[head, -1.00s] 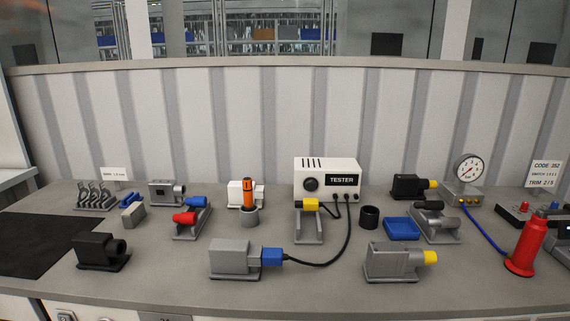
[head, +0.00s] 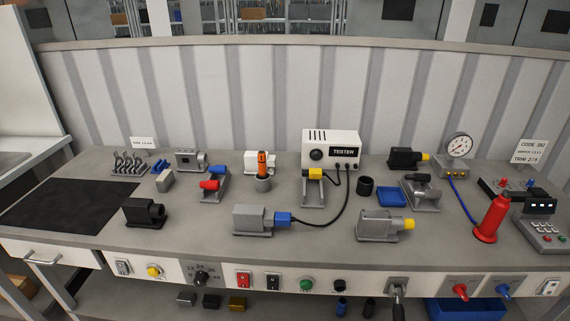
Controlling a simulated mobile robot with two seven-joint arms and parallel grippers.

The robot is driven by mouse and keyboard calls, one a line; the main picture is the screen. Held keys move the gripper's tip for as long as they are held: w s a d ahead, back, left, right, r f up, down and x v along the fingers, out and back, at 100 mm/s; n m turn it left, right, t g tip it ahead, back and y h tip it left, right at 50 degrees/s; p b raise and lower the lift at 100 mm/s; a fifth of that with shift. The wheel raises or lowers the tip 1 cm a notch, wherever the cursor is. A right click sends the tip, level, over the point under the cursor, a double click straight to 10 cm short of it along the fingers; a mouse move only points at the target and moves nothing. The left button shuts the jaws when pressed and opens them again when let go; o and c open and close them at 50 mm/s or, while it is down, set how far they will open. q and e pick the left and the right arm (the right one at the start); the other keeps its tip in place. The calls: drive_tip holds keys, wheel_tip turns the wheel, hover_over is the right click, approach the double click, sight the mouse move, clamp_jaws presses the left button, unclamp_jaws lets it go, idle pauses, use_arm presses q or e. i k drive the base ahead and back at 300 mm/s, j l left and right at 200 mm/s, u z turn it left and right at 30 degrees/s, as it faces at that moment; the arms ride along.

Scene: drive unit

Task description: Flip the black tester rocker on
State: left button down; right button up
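The white tester box (head: 331,149) with a dark knob and a TESTER label stands at the back of the bench. A black cable runs from it to a blue connector (head: 283,219) at a grey block (head: 253,219). Neither of my grippers is in view.
The front panel also has a yellow button (head: 154,270), a selector knob (head: 201,276), a green button (head: 306,285), a black button (head: 339,286), a lever (head: 397,289) and red and blue handles. Several blocks stand on the bench top. A dark mat (head: 65,207) lies bare at left.

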sight(273, 281)
drive_tip(key=k+l+u, duration=0.15)
drive_tip(key=k, duration=0.25)
drive_tip(key=k+l+u, duration=0.15)
drive_tip(key=k+l, duration=0.15)
drive_tip(key=k+l+u, duration=0.15)
drive_tip(key=k, duration=0.4)
